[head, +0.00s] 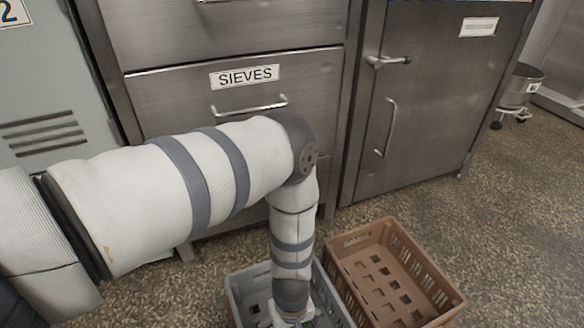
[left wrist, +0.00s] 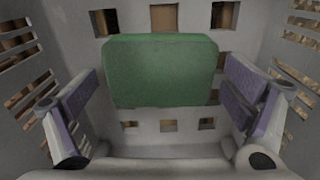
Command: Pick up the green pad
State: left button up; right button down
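The green pad (left wrist: 161,71) shows in the left wrist view as a rounded green block at the bottom of a grey crate. My left gripper (left wrist: 160,88) is open, with one finger on either side of the pad and a visible gap at each side. In the head view my left arm reaches down into the grey crate (head: 238,286), and the left gripper (head: 292,318) is only partly in view at the bottom edge. The pad is hidden in the head view. My right gripper is in neither view.
A brown crate (head: 448,296), which looks empty, stands right beside the grey crate on the speckled floor (head: 510,220). Steel drawers labelled SIEVES (head: 150,100) and a steel cabinet (head: 430,110) stand behind. A wheeled bin (head: 520,88) is at the far right. The floor at right is clear.

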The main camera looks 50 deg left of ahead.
pick_arm(q)
jog(key=c, duration=0.4)
jog(key=shift+r, duration=0.1)
notch_tip(320, 180, up, 12)
jog(key=p, duration=0.5)
jog(key=s+a+p, duration=0.2)
jog(key=s+a, duration=0.1)
jog(key=s, duration=0.5)
jog(key=s+a+p, duration=0.2)
jog(key=s+a, duration=0.1)
jog(key=s, duration=0.6)
jog(key=shift+a+p, duration=0.2)
jog(key=shift+p, duration=0.1)
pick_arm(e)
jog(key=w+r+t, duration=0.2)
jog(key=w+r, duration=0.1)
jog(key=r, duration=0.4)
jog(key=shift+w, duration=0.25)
pick_arm(q)
jog(key=shift+o, duration=0.6)
jog(key=c, duration=0.4)
jog(key=shift+c, duration=0.2)
